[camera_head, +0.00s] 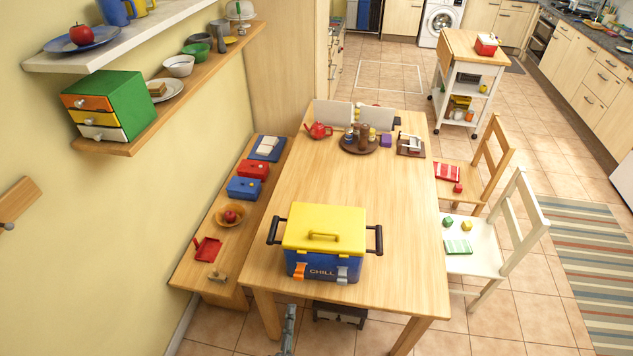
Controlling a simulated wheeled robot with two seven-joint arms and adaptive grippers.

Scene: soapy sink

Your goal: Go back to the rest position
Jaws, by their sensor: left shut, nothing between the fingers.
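My left gripper (290,318) shows at the bottom edge, left of the middle, as a narrow grey shape. It is shut and empty, in front of the table's near edge and apart from the things on top. My right gripper is out of view. The wooden table (408,250) fills the middle. On its near end stands a blue cool box (322,264) with a yellow lid (325,228), which is closed. One front latch is orange and the other is grey.
A bench (228,262) with boxes and a bowl runs along the left wall. Shelves (130,148) hang above it. Two chairs (500,235) stand right of the table. A trolley (470,75) stands behind. The floor at the lower right is clear beside a striped rug (595,260).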

